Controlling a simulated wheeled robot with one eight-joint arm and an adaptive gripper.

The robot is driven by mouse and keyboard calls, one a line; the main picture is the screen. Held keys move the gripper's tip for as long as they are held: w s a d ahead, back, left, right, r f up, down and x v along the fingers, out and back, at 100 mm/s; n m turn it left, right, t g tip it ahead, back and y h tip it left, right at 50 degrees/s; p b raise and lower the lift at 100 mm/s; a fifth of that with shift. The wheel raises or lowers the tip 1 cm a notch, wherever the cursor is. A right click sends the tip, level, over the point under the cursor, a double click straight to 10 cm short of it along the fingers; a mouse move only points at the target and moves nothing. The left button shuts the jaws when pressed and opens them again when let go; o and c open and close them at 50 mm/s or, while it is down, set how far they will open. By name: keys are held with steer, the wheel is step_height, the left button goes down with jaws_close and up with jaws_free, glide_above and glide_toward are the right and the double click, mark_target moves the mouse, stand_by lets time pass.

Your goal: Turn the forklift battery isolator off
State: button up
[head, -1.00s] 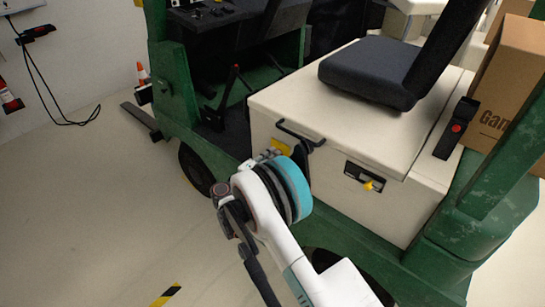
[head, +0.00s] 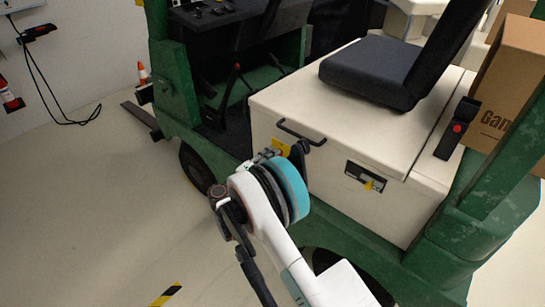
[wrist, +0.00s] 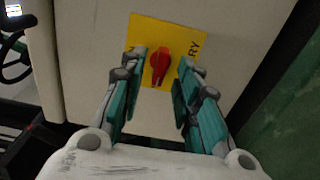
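The battery isolator is a red knob (wrist: 160,68) on a yellow plate (wrist: 182,36) with partly hidden lettering, fixed to the pale battery box. The knob's grip looks roughly upright in the wrist view. My gripper (wrist: 161,78) is open, with one teal finger on each side of the knob and gaps between them. I cannot tell how far the fingertips are from the plate. In the head view the yellow plate (head: 281,147) shows only in part behind my gripper (head: 292,153), and the knob is hidden.
The green forklift (head: 186,90) has a black seat (head: 368,72) on the pale box (head: 345,125). A black handle (head: 300,134) juts out just above the plate, close to my gripper. A recessed latch (head: 366,176) is to the right. Open floor lies left.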

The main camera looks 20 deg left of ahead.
steer(key=v, duration=1.1)
